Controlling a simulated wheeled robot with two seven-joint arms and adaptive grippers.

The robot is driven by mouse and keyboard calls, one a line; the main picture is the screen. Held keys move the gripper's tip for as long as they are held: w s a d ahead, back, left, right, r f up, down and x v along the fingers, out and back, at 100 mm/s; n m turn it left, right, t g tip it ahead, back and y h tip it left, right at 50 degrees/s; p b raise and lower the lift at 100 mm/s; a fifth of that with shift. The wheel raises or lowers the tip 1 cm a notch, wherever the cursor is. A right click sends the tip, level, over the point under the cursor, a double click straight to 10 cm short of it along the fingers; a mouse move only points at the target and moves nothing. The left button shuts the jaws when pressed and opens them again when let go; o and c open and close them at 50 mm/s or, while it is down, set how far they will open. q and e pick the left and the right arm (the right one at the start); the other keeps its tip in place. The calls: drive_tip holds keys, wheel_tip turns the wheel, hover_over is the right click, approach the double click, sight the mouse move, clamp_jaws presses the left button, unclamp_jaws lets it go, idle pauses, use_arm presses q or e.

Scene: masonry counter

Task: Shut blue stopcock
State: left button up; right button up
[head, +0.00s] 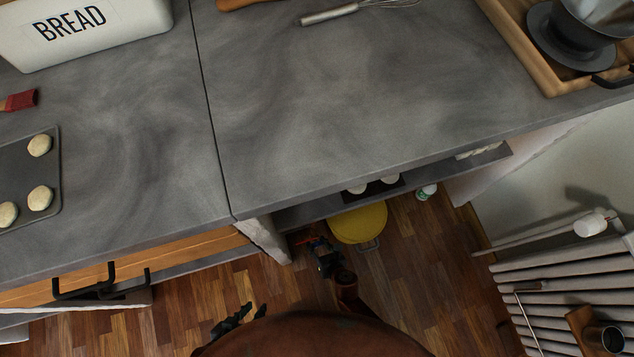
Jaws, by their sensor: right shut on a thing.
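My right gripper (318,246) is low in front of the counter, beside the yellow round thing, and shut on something. A small blue patch (323,269) shows at this gripper. It looks like part of the blue stopcock, but the gripper and arm hide most of it and its handle's angle cannot be told. A small orange-red piece (308,240) shows at the gripper's tip. My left gripper (240,316) is low over the wooden floor, apart from everything. It is dark, small and partly hidden, so its opening cannot be told.
The grey counter (330,110) overhangs a low shelf (300,213). A yellow round seat or lid (358,224) is close to my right gripper. Drawer handles (85,291) stick out at left. A ribbed white radiator (560,285) stands at right. Wooden floor (430,270) is free between.

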drive_tip(key=shift+s+d+f+m+y+b, duration=0.1)
drive_tip(key=shift+f+m+y+b, duration=0.2)
drive_tip(key=shift+m+y+b, duration=0.55)
drive_tip(key=shift+g+y+b, duration=0.3)
drive_tip(key=shift+y+b, duration=0.35)
drive_tip(key=shift+b, duration=0.1)
use_arm(q)
drive_tip(key=f, duration=0.2)
drive_tip(key=a+f+t, duration=0.1)
drive_tip(key=f+t, duration=0.1)
drive_tip(key=f, duration=0.1)
drive_tip(key=shift+s+a+f, duration=0.15)
drive_tip(key=shift+a+f, duration=0.15)
use_arm(e)
drive_tip(key=shift+r, duration=0.15)
drive_tip(key=o, duration=1.1)
drive_tip(key=shift+r, duration=0.1)
drive_tip(key=shift+s+d+r, duration=0.1)
drive_tip(key=shift+d+r, duration=0.1)
drive_tip(key=shift+d, duration=0.15)
drive_tip(key=v, duration=1.1)
